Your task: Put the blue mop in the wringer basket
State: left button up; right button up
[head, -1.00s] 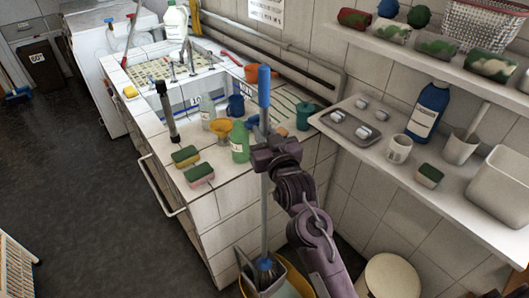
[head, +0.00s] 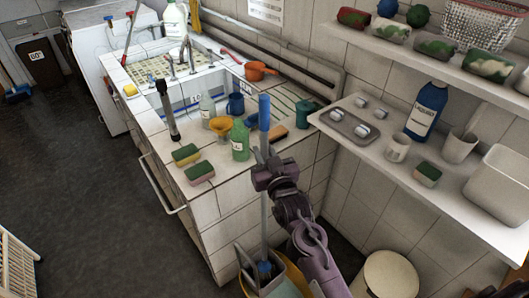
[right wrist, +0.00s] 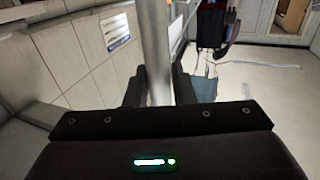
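The blue mop has a blue grip (head: 264,112) on top of a grey pole, which stands nearly upright in the head view. My right gripper (head: 266,172) is shut on the pole below the blue grip. The right wrist view shows the pole (right wrist: 156,45) between my two fingers (right wrist: 158,90). The blue mop head (head: 264,268) shows low in the head view, at the grey wringer basket (head: 246,272) on the yellow bucket (head: 297,274). How deep the head sits in the basket is hard to tell. My left gripper is not in view.
The tiled counter with the sink (head: 196,92) stands behind the bucket. Sponges (head: 199,173) and a green bottle (head: 239,141) are near its front edge. A shelf (head: 440,190) juts from the right wall. A round bin (head: 388,275) stands right of my arm.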

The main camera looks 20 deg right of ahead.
jog(key=o, duration=0.3)
jog(key=shift+o, duration=0.2)
jog(key=shift+r, duration=0.1)
jog(key=s+b, duration=0.3)
jog(key=s, duration=0.9)
jog(key=shift+d, duration=0.15)
